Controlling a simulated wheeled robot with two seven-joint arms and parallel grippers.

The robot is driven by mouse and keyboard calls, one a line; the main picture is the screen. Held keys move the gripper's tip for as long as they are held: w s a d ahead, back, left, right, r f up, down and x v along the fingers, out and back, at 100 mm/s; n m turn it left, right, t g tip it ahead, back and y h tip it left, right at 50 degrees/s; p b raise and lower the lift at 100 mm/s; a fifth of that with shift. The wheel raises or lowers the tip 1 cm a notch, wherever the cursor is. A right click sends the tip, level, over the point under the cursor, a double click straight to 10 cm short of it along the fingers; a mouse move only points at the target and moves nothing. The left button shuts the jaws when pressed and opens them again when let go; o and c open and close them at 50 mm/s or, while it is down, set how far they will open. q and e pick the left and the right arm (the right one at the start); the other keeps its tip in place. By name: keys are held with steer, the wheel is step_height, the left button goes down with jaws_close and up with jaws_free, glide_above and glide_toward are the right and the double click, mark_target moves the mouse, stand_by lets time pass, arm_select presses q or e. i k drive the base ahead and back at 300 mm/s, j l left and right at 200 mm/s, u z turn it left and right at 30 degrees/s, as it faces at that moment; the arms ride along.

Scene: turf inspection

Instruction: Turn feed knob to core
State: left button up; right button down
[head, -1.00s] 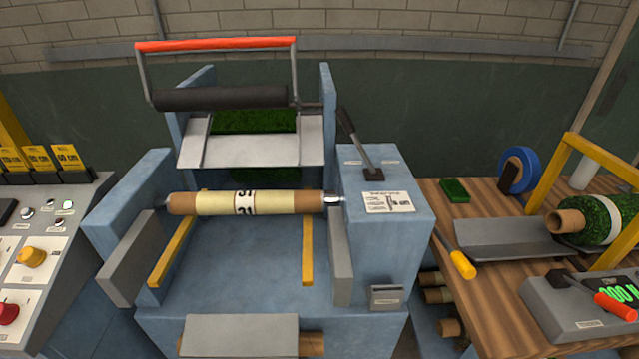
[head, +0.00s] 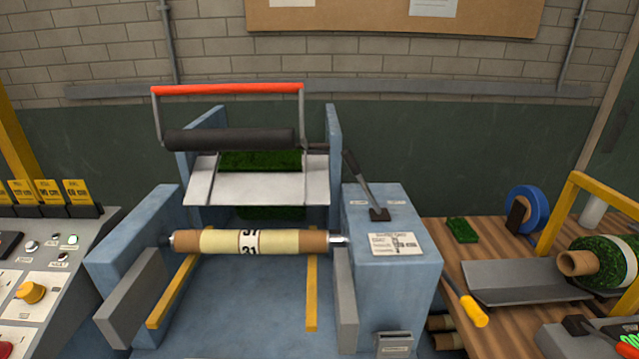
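The control panel (head: 60,275) slopes at the left edge of the head view. On it a yellow knob (head: 31,292) sits on a white plate, and part of a red knob (head: 8,349) shows at the bottom left corner. The labels are too small to read, so I cannot tell which knob is the feed knob or where it points. The cardboard core (head: 196,242) lies level across the blue machine, with a cream printed band around its middle. Neither of my grippers is in view.
A red-handled bar (head: 226,89) with a black roller stands above the machine's turf chute. A black lever (head: 362,184) rises from the blue housing (head: 400,270). On the right, a wooden table (head: 520,316) holds a grey tray (head: 520,278), a turf roll (head: 610,262) and blue tape (head: 531,209).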

mark_target(31, 293)
steer(key=u, duration=1.05)
